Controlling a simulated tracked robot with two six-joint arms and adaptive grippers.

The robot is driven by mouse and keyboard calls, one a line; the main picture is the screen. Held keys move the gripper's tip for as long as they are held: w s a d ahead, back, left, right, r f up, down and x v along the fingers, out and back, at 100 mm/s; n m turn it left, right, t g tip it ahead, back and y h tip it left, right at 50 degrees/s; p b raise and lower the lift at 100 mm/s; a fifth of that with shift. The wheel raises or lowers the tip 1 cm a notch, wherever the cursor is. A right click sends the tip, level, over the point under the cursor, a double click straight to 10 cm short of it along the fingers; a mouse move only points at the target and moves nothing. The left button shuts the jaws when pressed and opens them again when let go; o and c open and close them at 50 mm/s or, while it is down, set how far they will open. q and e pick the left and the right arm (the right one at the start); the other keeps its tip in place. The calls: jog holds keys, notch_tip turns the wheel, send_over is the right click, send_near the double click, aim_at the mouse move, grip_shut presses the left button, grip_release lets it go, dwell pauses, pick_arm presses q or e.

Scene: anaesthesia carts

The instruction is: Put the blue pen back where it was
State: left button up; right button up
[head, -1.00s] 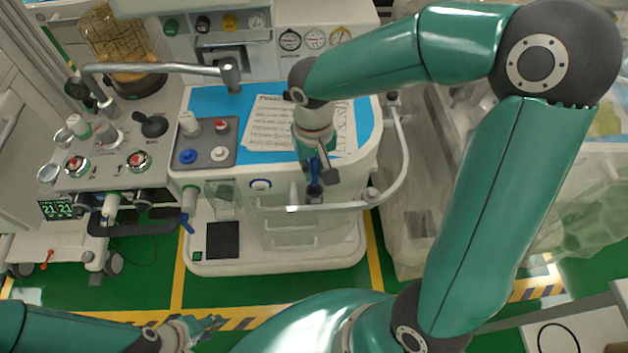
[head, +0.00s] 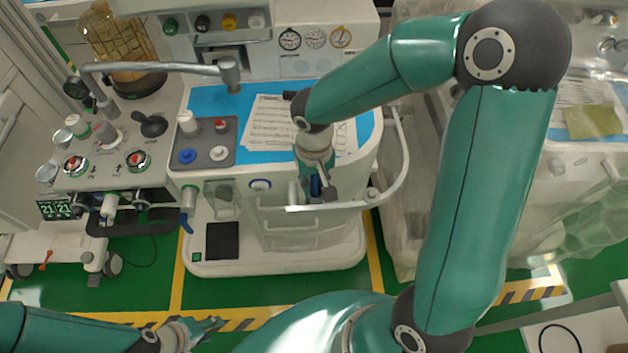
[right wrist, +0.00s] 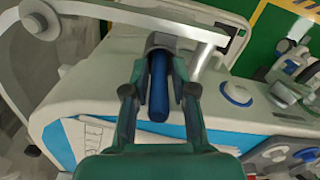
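The blue pen (head: 316,185) is at the front edge of the white cart, just behind the curved rail. In the right wrist view the pen (right wrist: 159,88) runs lengthwise between the two fingers of my right gripper (right wrist: 162,62). Its far end meets a dark grey part. In the head view my right gripper (head: 317,188) points down around the pen. I cannot tell whether the fingers press on the pen or stand slightly apart from it. My left gripper (head: 211,324) is low in the head view, away from the cart and the pen; its finger opening is unclear.
The cart's blue top carries printed sheets (head: 270,124) and a grey tray (head: 203,155) with several coloured knobs. A white rail (head: 400,165) curves around the cart's right front corner. A plastic-covered unit (head: 570,190) stands on the right. Green floor lies open in front.

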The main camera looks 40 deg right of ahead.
jog(key=shift+o, duration=0.6)
jog(key=shift+r, duration=0.15)
notch_tip(320, 180, up, 12)
jog(key=shift+p, duration=0.45)
